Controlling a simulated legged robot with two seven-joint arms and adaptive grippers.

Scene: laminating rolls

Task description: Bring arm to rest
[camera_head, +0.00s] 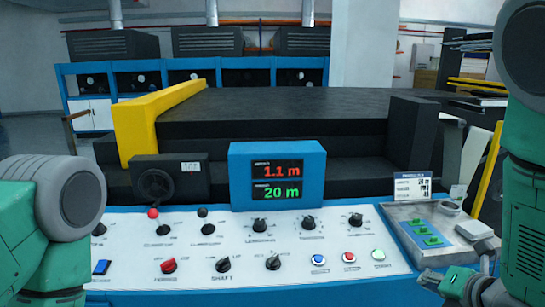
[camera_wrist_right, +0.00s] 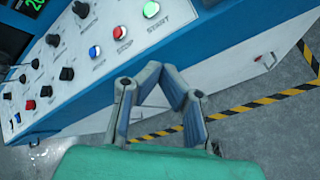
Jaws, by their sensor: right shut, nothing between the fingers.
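My right gripper (camera_head: 468,284) shows at the lower right of the head view, in front of the panel's right end. In the right wrist view its two fingers (camera_wrist_right: 161,72) meet at the tips, shut and empty. It is apart from the control panel (camera_head: 190,275) and touches nothing that I can see. My left arm comes in at the left edge of the head view; its gripper is out of the picture.
The panel carries knobs, a blue display (camera_head: 278,175) reading 1.1 m and 20 m, and a green start button (camera_wrist_right: 151,9). A grey tray (camera_head: 408,217) with green pieces sits at right. Striped floor tape (camera_wrist_right: 250,104) borders clear floor.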

